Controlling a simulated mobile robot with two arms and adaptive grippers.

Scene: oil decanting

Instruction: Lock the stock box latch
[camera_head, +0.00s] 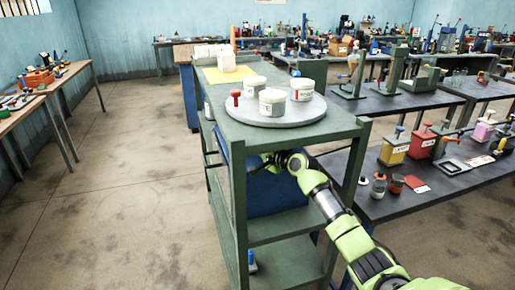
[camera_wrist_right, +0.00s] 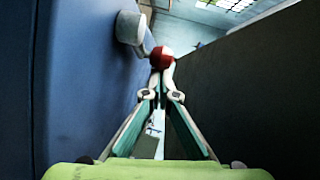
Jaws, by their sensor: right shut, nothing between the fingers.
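The blue stock box (camera_head: 278,197) sits inside the green cart, under its top shelf. Its blue face (camera_wrist_right: 80,80) fills the left of the right wrist view. A latch with a pale grey round mount (camera_wrist_right: 129,27) and a red ball knob (camera_wrist_right: 161,57) stands out from that face. My right gripper (camera_wrist_right: 162,72) is shut and empty, its fingertips right at the red knob; I cannot tell if they touch it. In the head view my right gripper (camera_head: 268,164) reaches in under the top shelf, and the latch is hidden. My left gripper is out of view.
The green cart (camera_head: 240,228) has posts close around my right arm. A round grey tray (camera_head: 310,112) with several white jars stands on its top. A dark workbench (camera_head: 385,203) with containers is at the right. The floor at left is clear.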

